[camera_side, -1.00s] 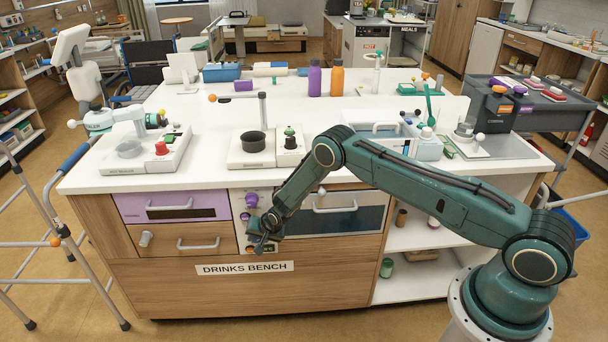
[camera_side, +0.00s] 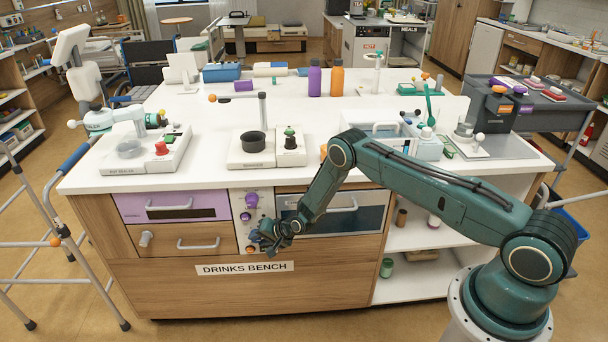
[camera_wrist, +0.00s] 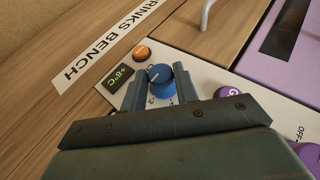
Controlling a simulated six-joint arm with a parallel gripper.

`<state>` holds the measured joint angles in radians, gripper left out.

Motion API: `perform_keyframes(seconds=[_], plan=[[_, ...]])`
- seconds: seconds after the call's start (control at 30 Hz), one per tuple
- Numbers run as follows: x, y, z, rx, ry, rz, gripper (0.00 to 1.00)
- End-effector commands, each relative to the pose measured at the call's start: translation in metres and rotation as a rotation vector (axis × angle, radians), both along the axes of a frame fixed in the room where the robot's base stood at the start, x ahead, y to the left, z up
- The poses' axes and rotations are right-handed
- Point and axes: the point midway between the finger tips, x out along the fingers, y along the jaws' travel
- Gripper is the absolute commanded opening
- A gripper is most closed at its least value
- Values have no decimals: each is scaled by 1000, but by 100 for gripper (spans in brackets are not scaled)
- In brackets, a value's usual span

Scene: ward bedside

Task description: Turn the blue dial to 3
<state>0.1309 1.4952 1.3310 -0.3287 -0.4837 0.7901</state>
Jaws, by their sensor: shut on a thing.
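The blue dial (camera_wrist: 160,84) is on the white control panel in the wrist view, with a pale pointer mark on its face toward the upper left. Small scale figures show partly around its near edge; I cannot read which one the mark meets. My gripper (camera_wrist: 160,76) is shut on the dial, one finger on each side of it. In the side view my gripper (camera_side: 267,237) is at the panel on the bench front and covers the dial.
Beside the dial are a display (camera_wrist: 118,77) reading +8°C and an orange button (camera_wrist: 142,53). A purple knob (camera_wrist: 228,92) is close on the other side. A drawer handle (camera_side: 199,245) and an oven handle (camera_side: 330,208) stick out either side of the panel.

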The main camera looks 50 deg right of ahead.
Motion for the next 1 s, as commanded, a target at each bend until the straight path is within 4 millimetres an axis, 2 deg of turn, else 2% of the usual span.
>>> perform_keyframes(seconds=[0.1, 0.13, 0.23, 0.67, 1.0], plan=[[0, 0, 0, -2, 0, 1, 7], [0, 0, 0, -2, 0, 1, 34], [0, 0, 0, -2, 0, 1, 52], [-1, 0, 1, -2, 1, 0, 52], [-15, -4, 14, 0, 1, 0, 52]])
